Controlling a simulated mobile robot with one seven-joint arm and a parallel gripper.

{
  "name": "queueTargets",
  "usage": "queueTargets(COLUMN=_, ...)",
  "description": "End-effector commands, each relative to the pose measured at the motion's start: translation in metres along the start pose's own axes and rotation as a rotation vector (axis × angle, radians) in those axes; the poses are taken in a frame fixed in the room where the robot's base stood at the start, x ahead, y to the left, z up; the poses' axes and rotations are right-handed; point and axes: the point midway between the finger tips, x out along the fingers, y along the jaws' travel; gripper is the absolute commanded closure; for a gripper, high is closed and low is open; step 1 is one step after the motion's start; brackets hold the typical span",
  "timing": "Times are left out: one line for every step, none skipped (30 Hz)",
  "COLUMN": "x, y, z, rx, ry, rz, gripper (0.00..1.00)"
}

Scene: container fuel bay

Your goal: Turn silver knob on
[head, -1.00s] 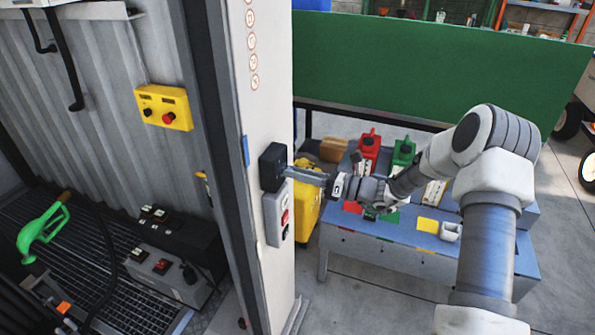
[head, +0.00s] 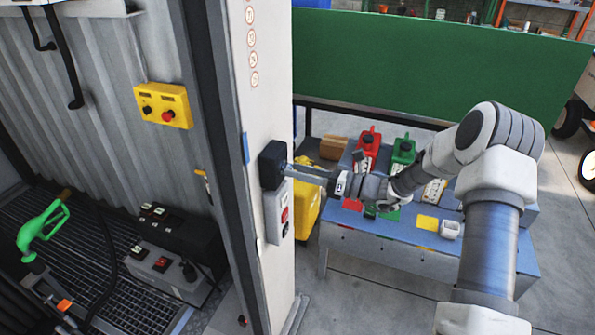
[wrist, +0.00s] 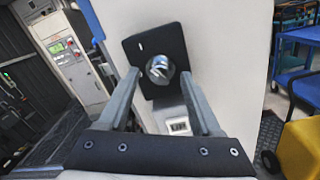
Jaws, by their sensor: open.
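The silver knob (wrist: 160,69) is a small round metal part on a black plate, seen in the wrist view. The black plate (wrist: 138,45) is fixed to the white pillar and shows in the head view as a black box (head: 271,165). My gripper (wrist: 157,82) is open, its two fingers on either side of the knob in the wrist view. In the head view my gripper (head: 290,170) reaches the black box from the right. The knob is hidden there. I cannot tell whether the fingers touch the knob.
A grey switch box (head: 275,212) with a red button sits just below the black box. A blue table (head: 390,236) with red and green cans stands to the right. A yellow control box (head: 163,105) hangs on the corrugated wall at left.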

Motion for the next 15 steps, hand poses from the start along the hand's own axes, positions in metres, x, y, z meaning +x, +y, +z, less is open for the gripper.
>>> queueTargets(x=-0.008, y=-0.001, z=-0.001, rx=0.000, ry=0.000, rz=-0.003, gripper=0.34)
queueTargets(x=-0.013, y=-0.002, z=-0.001, rx=-0.001, ry=0.000, rz=-0.004, gripper=0.34)
queueTargets(x=-0.020, y=-0.002, z=-0.001, rx=-0.001, ry=0.000, rz=-0.005, gripper=0.34)
queueTargets(x=-0.026, y=-0.002, z=-0.001, rx=-0.001, ry=-0.001, rz=-0.006, gripper=0.34)
queueTargets(x=-0.033, y=-0.002, z=-0.001, rx=-0.002, ry=-0.001, rz=-0.006, gripper=0.34)
queueTargets(x=-0.043, y=-0.002, z=-0.002, rx=-0.002, ry=-0.001, rz=-0.006, gripper=0.34)
queueTargets(x=-0.051, y=-0.003, z=-0.002, rx=-0.002, ry=-0.001, rz=-0.007, gripper=0.34)
queueTargets(x=-0.058, y=-0.002, z=-0.002, rx=-0.001, ry=-0.001, rz=-0.006, gripper=0.34)
queueTargets(x=-0.069, y=-0.003, z=-0.002, rx=-0.001, ry=-0.001, rz=-0.008, gripper=0.34)
queueTargets(x=-0.076, y=-0.002, z=-0.002, rx=-0.001, ry=0.000, rz=-0.006, gripper=0.34)
queueTargets(x=-0.084, y=-0.002, z=-0.002, rx=-0.001, ry=-0.001, rz=-0.006, gripper=0.34)
queueTargets(x=-0.093, y=-0.002, z=-0.002, rx=-0.001, ry=-0.001, rz=-0.006, gripper=0.34)
queueTargets(x=-0.101, y=-0.002, z=-0.002, rx=-0.002, ry=-0.001, rz=-0.006, gripper=0.34)
queueTargets(x=-0.108, y=-0.002, z=-0.002, rx=-0.002, ry=-0.002, rz=-0.006, gripper=0.34)
queueTargets(x=-0.117, y=-0.002, z=-0.002, rx=-0.001, ry=0.000, rz=-0.006, gripper=0.34)
